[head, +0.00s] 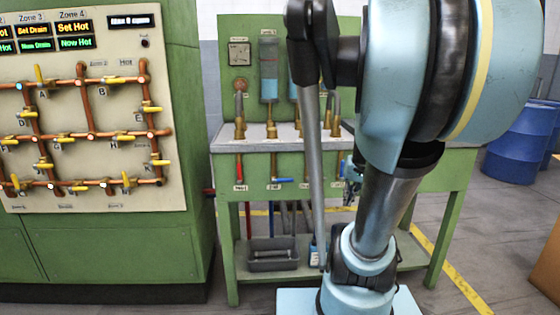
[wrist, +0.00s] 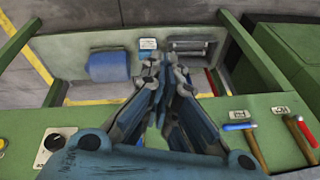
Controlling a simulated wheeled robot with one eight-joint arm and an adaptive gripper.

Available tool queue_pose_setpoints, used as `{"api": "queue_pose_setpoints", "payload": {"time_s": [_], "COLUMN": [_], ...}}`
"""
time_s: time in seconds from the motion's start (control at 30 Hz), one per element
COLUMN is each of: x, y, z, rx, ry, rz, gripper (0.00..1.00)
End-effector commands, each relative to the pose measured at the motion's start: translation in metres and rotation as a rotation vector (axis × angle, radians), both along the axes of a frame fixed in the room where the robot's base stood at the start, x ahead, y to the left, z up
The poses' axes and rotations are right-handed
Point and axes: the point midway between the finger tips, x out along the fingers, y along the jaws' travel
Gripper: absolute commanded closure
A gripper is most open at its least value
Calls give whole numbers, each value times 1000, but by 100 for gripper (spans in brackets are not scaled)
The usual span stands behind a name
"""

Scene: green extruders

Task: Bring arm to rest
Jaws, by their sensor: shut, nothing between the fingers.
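My arm (head: 400,90) stands on the right in the head view, in front of the green workbench (head: 440,180). Most of my gripper is hidden behind the arm there; a small dark blue part of it (head: 352,175) shows by the bench front. In the wrist view my gripper (wrist: 166,62) is in the middle, its fingers together and nothing between them. It is over the bench's front side, with the lower shelf beyond its tips.
Valve handles, one blue (wrist: 240,127) and one red (wrist: 303,130), stick out right of the gripper. A grey tray (head: 272,257) sits on the lower shelf. A green cabinet with a pipe panel (head: 90,120) stands left; blue barrels (head: 520,140) stand back right.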

Motion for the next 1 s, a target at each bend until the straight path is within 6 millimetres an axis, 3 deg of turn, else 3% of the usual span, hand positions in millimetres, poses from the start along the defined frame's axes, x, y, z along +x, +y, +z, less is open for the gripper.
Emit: {"api": "queue_pose_setpoints", "payload": {"time_s": [0.2, 0.5, 0.7, 1.0], "x": [-52, -105, -116, -117], "y": [26, 38, 38, 38], "z": [-18, -42, -49, -49], "rx": [-58, -133, -153, -154], "ry": [47, 91, 101, 102], "rz": [75, 149, 165, 165], "gripper": [100, 100, 100, 100]}}
